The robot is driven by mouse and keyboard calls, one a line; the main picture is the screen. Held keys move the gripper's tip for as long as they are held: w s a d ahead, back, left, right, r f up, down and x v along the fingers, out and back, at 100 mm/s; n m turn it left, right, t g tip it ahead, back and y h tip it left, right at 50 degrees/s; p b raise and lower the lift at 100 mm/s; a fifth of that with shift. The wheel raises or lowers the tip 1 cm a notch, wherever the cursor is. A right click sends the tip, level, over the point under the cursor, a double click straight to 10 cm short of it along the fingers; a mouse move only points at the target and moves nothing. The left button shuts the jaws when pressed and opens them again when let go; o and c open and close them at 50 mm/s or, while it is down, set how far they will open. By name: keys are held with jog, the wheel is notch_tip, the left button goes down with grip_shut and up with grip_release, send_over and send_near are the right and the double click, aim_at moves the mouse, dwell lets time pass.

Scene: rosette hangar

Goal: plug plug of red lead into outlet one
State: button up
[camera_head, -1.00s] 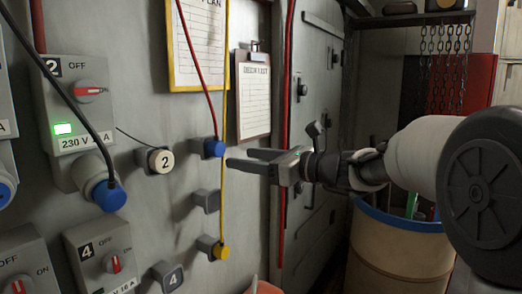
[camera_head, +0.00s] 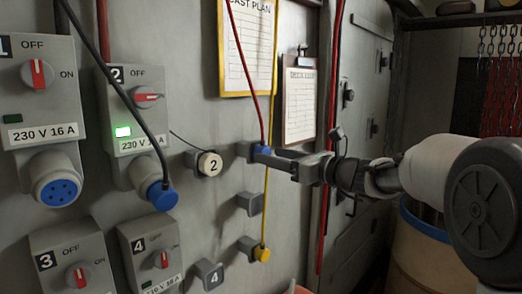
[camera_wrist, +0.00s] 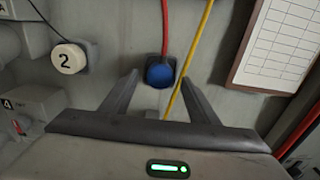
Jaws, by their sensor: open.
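The blue plug of the red lead (camera_head: 261,151) sits in a grey wall holder, its red cable running upward. It also shows in the wrist view (camera_wrist: 160,75). My gripper (camera_head: 268,157) is at the plug. In the wrist view its open fingers (camera_wrist: 160,79) stand one on each side of the plug, with gaps between. Whether the plug lies fully between the fingertips or just beyond them I cannot tell. Outlet one (camera_head: 58,190) is an empty blue socket below its grey switch box (camera_head: 38,90) at the left; its red switch handle stands upright.
Outlet two (camera_head: 160,194) has a blue plug with a black cable and a lit green lamp. A yellow lead (camera_head: 262,254) hangs close by the red one. A round tag 2 (camera_head: 209,163), a clipboard (camera_head: 300,105) and an empty holder (camera_head: 250,203) are near.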

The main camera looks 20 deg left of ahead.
jog(key=shift+x, duration=1.5)
grip_shut()
jog(key=b+v, duration=0.1)
jog(key=v, duration=0.5)
dwell(1.2)
